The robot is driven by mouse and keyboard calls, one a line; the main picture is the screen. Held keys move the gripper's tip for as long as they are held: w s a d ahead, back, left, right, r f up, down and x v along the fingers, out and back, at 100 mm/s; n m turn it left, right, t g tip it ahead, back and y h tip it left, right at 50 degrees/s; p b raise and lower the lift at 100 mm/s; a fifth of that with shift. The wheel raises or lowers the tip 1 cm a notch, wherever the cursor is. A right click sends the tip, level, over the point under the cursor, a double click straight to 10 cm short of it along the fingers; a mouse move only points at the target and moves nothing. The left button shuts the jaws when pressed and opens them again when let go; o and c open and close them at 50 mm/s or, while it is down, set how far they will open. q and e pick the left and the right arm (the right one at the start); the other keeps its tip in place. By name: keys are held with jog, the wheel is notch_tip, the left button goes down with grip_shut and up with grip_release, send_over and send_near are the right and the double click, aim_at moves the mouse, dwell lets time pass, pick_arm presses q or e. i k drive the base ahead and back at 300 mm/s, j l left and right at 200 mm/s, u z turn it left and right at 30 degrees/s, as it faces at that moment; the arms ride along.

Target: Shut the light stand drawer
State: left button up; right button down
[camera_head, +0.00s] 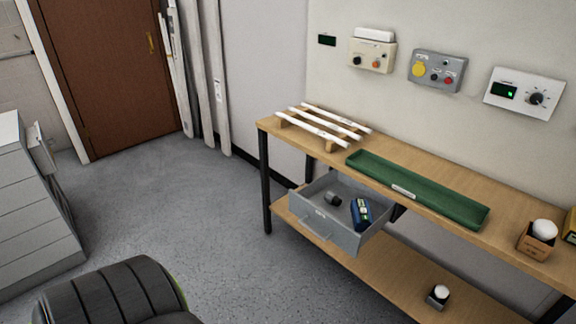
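A grey drawer (310,230) hangs under the wooden bench top and stands pulled out toward the room. Its front with a handle (319,226) faces the lower left. Inside the drawer lie a blue device (362,213) and a small dark round object (333,199). I take this drawer to be the light stand drawer, but no label is readable. Neither of my grippers shows in the head view.
The bench top (440,180) carries white tubes on a wooden rack (322,133), a green tray (367,165) and a bulb in a wooden holder (537,239). A lower shelf (385,285) holds another bulb holder (438,296). A black seat (110,294) is at bottom left. Grey floor (190,200) is clear.

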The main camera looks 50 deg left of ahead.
aim_at(308, 204)
jog(key=u, duration=1.3)
